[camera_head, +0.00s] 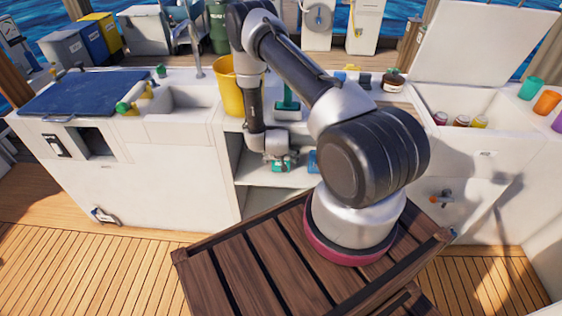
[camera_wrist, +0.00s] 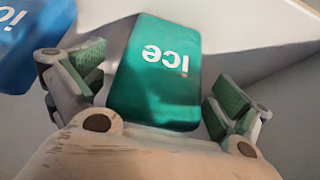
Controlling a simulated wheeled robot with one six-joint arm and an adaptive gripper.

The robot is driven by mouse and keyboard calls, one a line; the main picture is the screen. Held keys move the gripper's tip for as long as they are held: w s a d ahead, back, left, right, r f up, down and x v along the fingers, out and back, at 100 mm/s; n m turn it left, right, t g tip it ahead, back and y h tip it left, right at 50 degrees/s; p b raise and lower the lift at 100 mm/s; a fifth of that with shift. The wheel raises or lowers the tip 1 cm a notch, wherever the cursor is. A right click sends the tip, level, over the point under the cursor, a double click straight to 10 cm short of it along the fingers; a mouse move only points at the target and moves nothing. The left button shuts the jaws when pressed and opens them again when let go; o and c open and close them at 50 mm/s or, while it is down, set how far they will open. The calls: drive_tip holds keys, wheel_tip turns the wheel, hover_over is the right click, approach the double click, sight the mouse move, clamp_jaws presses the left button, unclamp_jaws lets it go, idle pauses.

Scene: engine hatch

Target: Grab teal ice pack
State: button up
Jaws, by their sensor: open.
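The teal ice pack (camera_wrist: 157,75), marked "ice" in white, lies on a pale surface in the wrist view. My gripper (camera_wrist: 158,98) is open, with its green-padded fingers on either side of the pack. I see no firm contact between the pads and the pack. In the head view my gripper (camera_head: 281,163) is low at the shelf opening under the counter, with a bit of teal showing at its fingers. Much of the pack is hidden there by the gripper.
A blue ice pack (camera_wrist: 32,28) lies left of the teal one; it also shows in the head view (camera_head: 314,161). The shelf (camera_head: 262,174) has a counter above it. A yellow bucket (camera_head: 231,90) stands above. An open white cooler (camera_head: 462,98) is at right.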

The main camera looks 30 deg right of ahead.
drive_tip(key=shift+c, duration=0.4)
drive_tip(key=c, duration=1.3)
